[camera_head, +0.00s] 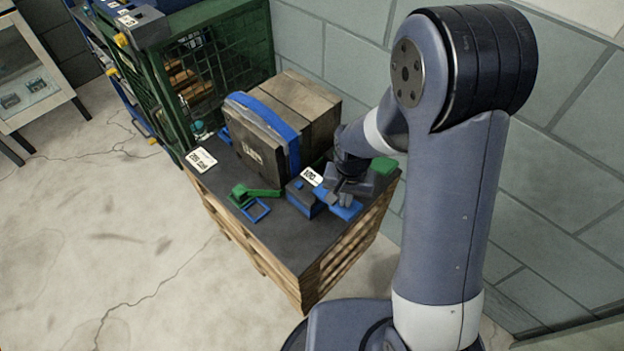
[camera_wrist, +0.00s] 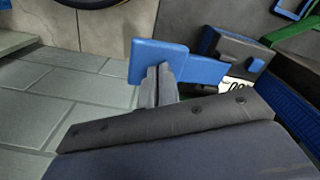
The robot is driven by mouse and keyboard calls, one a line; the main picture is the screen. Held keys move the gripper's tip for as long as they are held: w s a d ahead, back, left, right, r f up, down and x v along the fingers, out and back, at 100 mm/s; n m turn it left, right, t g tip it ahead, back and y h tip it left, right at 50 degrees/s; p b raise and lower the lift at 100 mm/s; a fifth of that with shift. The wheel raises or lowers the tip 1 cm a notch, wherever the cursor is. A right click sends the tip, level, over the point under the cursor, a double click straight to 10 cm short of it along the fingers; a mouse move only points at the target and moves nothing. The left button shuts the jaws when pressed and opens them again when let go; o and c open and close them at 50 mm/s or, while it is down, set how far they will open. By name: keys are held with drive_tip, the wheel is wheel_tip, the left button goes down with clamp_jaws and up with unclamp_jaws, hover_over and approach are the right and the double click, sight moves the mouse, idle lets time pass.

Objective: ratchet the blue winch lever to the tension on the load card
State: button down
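The blue winch (camera_head: 303,197) sits near the front right of the dark pallet top. Its blue lever (camera_head: 346,210) sticks out to the right; its flat handle also shows in the wrist view (camera_wrist: 157,62). My gripper (camera_head: 345,188) is at this handle. In the wrist view its fingers (camera_wrist: 157,78) are close together, with the handle at their tips and no thing clearly between them; I cannot tell whether they touch it. A white readout (camera_head: 311,176) stands behind the winch, its figures partly legible. A white load card (camera_head: 201,160) lies at the left edge, too small to read surely.
A green lever piece (camera_head: 255,193) and a blue frame (camera_head: 257,210) lie left of the winch. A strapped wooden crate (camera_head: 265,150) stands behind. A green block (camera_head: 384,166) is at right.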

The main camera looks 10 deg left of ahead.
drive_tip(key=shift+f+b, duration=0.95)
drive_tip(key=shift+f, duration=0.45)
drive_tip(key=shift+r, duration=0.15)
drive_tip(key=shift+r+p, duration=2.45)
drive_tip(key=shift+r, duration=0.5)
drive_tip(key=shift+f+b, duration=2.5)
drive_tip(key=shift+f, duration=0.5)
drive_tip(key=shift+r+p, duration=2.3)
drive_tip(key=shift+r, duration=0.7)
